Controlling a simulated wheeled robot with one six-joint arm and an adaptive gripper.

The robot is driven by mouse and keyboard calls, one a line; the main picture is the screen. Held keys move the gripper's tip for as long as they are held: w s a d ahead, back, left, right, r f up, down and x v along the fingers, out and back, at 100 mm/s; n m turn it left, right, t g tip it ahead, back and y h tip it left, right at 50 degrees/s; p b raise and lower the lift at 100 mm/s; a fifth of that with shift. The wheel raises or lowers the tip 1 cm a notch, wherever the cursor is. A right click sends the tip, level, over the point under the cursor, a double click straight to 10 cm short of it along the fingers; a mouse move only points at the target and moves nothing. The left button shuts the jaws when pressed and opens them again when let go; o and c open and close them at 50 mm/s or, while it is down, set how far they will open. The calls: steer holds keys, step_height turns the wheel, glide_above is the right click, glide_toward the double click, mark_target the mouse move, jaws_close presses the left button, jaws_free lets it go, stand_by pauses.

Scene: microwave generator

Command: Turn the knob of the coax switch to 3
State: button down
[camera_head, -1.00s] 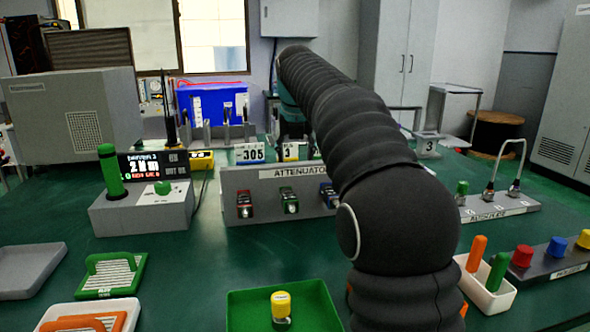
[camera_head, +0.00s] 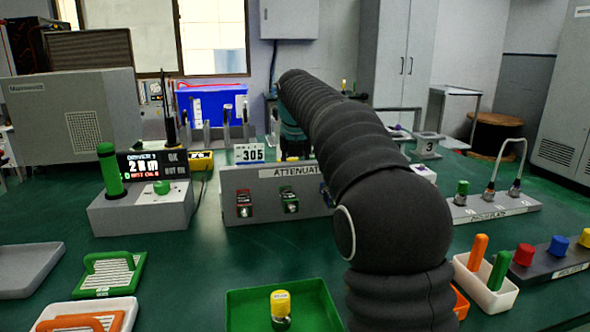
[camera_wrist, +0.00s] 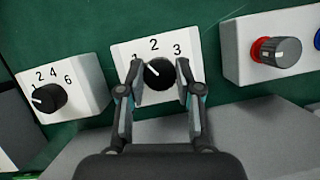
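In the wrist view, a white box with the numbers 1, 2 and 3 carries a black round knob (camera_wrist: 160,73), which I take for the coax switch (camera_wrist: 128,49). The knob's white line points up and left, toward the 1, which is partly covered by my left finger. My gripper (camera_wrist: 161,80) has one finger on each side of the knob, with a gap visible at least on the right. I cannot tell whether the left finger touches it. In the head view my arm hides the gripper and the switch.
In the wrist view, a box with a black knob marked 2, 4, 6 (camera_wrist: 48,97) stands left, and a box with a red-based grey knob (camera_wrist: 275,51) stands right. In the head view, the attenuator panel (camera_head: 270,172) and a green tray (camera_head: 245,300) lie near my arm.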

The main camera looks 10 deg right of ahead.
stand_by(0.3)
steer(key=shift+m+h+p, duration=0.3)
steer(key=shift+m+p, duration=0.15)
steer(key=shift+m, duration=0.35)
steer(key=shift+w+a+m+g+h, duration=0.1)
steer(key=shift+m+g+h, duration=0.25)
steer(key=shift+m, duration=0.7)
steer(key=shift+m+g+h, duration=0.15)
steer(key=shift+m+h, duration=0.3)
steer(key=shift+m, duration=0.6)
steer(key=c, duration=0.8)
jaws_free()
steer(key=shift+v, duration=3.8)
